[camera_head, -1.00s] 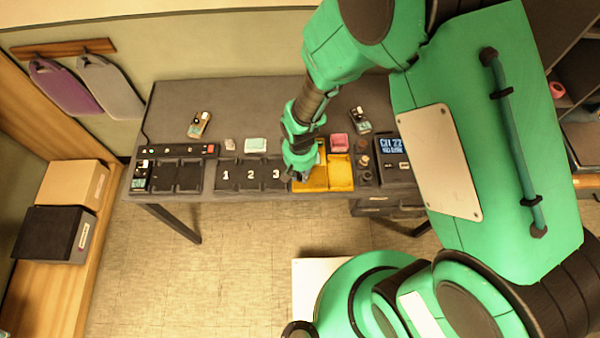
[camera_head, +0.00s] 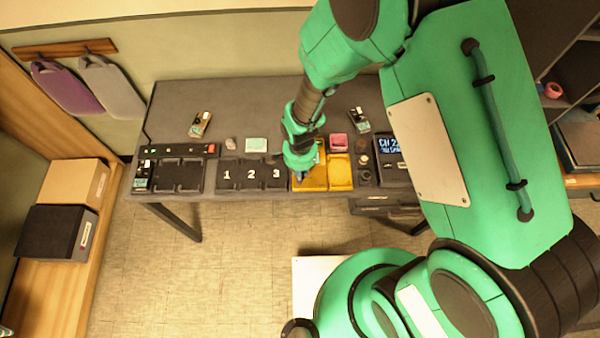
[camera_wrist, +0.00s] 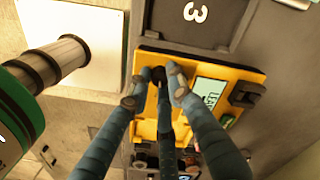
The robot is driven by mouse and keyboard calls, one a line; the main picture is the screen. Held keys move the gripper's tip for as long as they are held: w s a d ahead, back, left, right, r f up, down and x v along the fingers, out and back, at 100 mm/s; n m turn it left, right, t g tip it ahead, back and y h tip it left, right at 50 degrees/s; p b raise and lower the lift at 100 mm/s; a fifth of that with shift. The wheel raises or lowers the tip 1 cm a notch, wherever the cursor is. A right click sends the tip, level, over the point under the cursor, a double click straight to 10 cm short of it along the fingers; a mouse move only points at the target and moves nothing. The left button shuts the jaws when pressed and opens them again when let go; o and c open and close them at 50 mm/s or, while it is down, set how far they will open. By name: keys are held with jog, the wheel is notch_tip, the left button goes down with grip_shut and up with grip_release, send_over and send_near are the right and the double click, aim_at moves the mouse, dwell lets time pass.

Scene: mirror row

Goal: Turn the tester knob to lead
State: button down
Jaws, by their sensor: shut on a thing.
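The tester is a yellow unit (camera_head: 309,185) at the table's front edge, right of the bay marked 3. In the wrist view the yellow tester (camera_wrist: 195,62) shows a pale display (camera_wrist: 209,95) with dark digits. Its dark knob (camera_wrist: 158,74) sits between my fingertips. My gripper (camera_wrist: 156,88) is shut on the knob from above, and its blue-grey fingers hide most of it. The knob's pointer and any lead mark cannot be made out. In the head view my gripper (camera_head: 301,174) is over the tester, with the fingers small and partly hidden by my wrist.
A yellow tray (camera_head: 341,184) adjoins the tester on the right. Bays marked 1, 2 and 3 (camera_head: 251,174) lie to the left, and a dark rack (camera_head: 178,175) farther left. A pink block (camera_head: 338,141) stands behind.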

jog(key=shift+m, duration=0.5)
jog(key=c, duration=1.6)
grip_release()
jog(key=shift+r, duration=6)
